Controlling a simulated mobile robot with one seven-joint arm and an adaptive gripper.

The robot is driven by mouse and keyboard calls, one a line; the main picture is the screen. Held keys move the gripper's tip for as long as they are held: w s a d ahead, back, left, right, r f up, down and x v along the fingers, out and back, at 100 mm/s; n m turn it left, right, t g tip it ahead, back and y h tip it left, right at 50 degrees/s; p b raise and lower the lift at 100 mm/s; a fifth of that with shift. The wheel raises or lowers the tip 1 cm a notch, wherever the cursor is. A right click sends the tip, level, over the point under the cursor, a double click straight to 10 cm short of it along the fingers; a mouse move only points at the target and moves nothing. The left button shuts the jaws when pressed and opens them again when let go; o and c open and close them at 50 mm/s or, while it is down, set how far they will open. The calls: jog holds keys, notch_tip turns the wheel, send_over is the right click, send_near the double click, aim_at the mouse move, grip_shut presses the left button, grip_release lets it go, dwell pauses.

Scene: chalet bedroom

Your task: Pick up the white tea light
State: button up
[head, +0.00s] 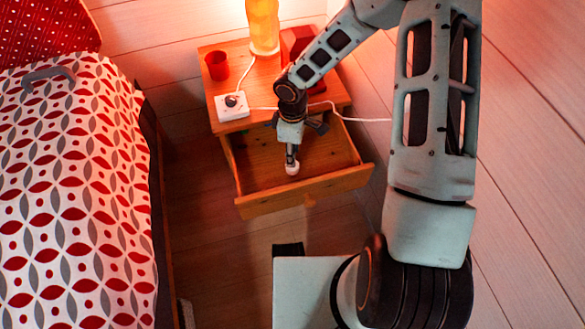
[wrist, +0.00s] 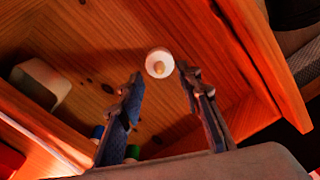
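The white tea light (wrist: 159,62) is a small round white cup with a pale tan centre, lying in the open wooden drawer (head: 262,176). In the head view the tea light (head: 292,169) shows right at the tip of my gripper (head: 291,157). In the wrist view my gripper (wrist: 161,78) is open, with one finger on each side. The tea light sits at the gap just beyond the fingertips, and no finger is seen pressing on it. The head view sees the fingers too small to judge their gap.
The drawer's walls and front panel (head: 308,191) surround my gripper. A pale rounded block (wrist: 40,82) and small blue and green items (wrist: 132,152) also show in the wrist view. On the nightstand are a red cup (head: 216,65), white socket block (head: 231,106) and lamp (head: 263,27). The bed (head: 75,200) is left.

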notch_tip(320, 180, down, 3)
jog(key=shift+f+b, duration=0.1)
jog(key=shift+b, duration=0.25)
jog(key=shift+c, duration=0.4)
